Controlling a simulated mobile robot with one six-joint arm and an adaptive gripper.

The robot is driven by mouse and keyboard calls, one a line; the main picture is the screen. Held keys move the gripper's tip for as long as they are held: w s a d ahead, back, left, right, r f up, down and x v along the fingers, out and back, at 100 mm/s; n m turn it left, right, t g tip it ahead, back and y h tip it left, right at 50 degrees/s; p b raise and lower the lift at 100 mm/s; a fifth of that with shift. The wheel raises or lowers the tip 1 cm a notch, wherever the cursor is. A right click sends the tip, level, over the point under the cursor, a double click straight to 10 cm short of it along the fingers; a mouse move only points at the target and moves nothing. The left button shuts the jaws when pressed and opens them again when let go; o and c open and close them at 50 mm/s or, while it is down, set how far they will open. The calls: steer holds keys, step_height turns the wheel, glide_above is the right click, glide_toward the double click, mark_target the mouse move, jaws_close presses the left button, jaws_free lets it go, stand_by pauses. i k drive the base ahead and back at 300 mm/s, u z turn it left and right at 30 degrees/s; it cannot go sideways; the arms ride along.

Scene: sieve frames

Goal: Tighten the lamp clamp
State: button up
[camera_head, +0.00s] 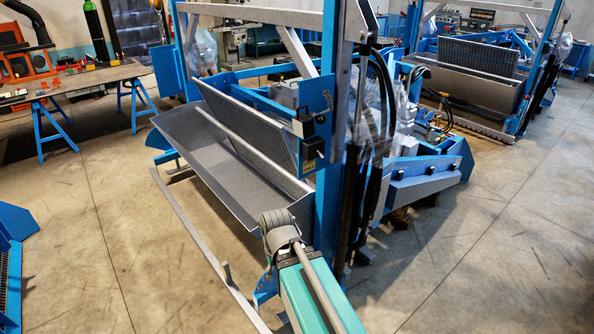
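I cannot make out a lamp clamp for certain. A blue upright post (329,190) of a large sieve frame stands near the middle. A blue plate (314,95) on it carries a small dark box (303,122) with a pale front. A second small dark box (312,152) sits just below. Whether either is a lamp or has a clamp is too small to tell. A teal link with a grey rounded joint reaches up from the bottom edge, in front of the post's foot. No gripper fingers show.
A grey sloping trough (205,165) lies left of the post. Black hoses (378,130) hang to its right. A long grey bar (190,225) runs low along the front. A workbench (80,82) stands at the back left. The concrete floor is open at left and right.

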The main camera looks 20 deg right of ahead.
mark_target(321, 119)
steer(key=u, duration=0.05)
steer(key=k, duration=0.95)
steer(key=z, duration=0.45)
steer(key=i, duration=1)
